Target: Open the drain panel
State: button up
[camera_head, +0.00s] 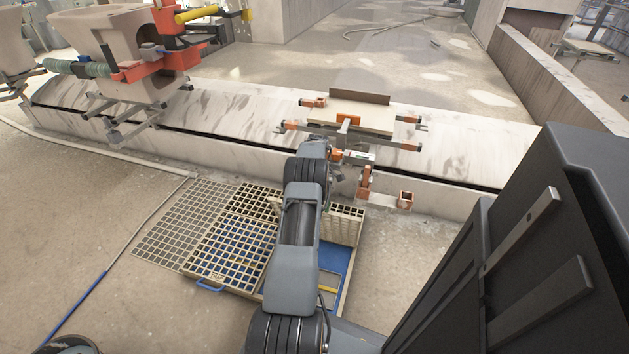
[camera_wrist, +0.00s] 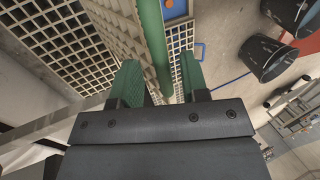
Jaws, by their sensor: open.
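The drain panel (camera_head: 345,228) is a tan grid that stands raised and tilted at the right part of the floor grating, over a blue-lined opening (camera_head: 337,268). In the wrist view a grid panel (camera_wrist: 62,40) rises at the left. A long green bar (camera_wrist: 152,40) runs beside it. My gripper (camera_wrist: 158,80) is open, with green fingers on either side of the bar's lower end; I cannot tell whether they touch it. In the head view my arm hides most of my gripper and part of the panel.
Flat grating (camera_head: 232,245) with a blue handle (camera_head: 210,287) lies left of the opening. A low stone track (camera_head: 230,125) runs behind, with a carrier (camera_head: 350,117) on it. Black buckets (camera_wrist: 268,58) show in the wrist view.

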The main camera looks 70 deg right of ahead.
jog(key=p+v, duration=0.3)
jog(key=v, duration=0.7)
jog(key=shift+r+p, duration=0.25)
jog(key=shift+p, duration=0.05)
jog(key=shift+d+r, duration=0.15)
jog(key=shift+r, duration=0.05)
